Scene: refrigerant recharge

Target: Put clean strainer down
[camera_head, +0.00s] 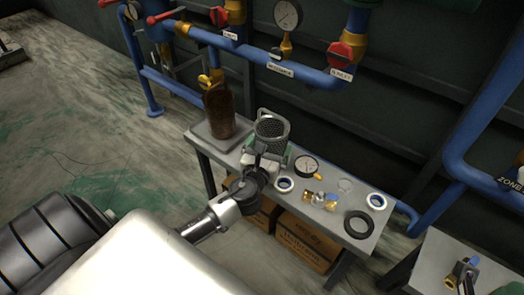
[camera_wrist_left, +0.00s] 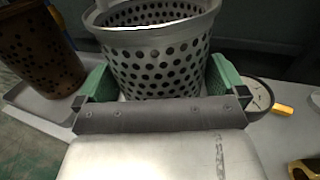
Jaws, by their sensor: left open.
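The clean strainer (camera_head: 270,130), a grey perforated metal basket with a raised handle, stands upright at the back of the grey workbench (camera_head: 345,232). In the left wrist view the strainer (camera_wrist_left: 160,58) fills the upper middle, between the green finger pads of my left gripper (camera_wrist_left: 163,85). The left gripper (camera_head: 264,160) is open around the strainer, at the front of it in the head view. The strainer's base is hidden behind the gripper, so its contact with the bench cannot be seen. My right gripper is not in view.
A brown strainer (camera_head: 219,112) stands on a grey tray (camera_head: 207,140) to the left. Right of my gripper lie a gauge (camera_head: 306,166), a brass valve (camera_head: 320,198), tape-like rings and a black ring (camera_head: 358,224). Blue pipes (camera_head: 255,56) run behind; cardboard boxes (camera_head: 305,243) sit below.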

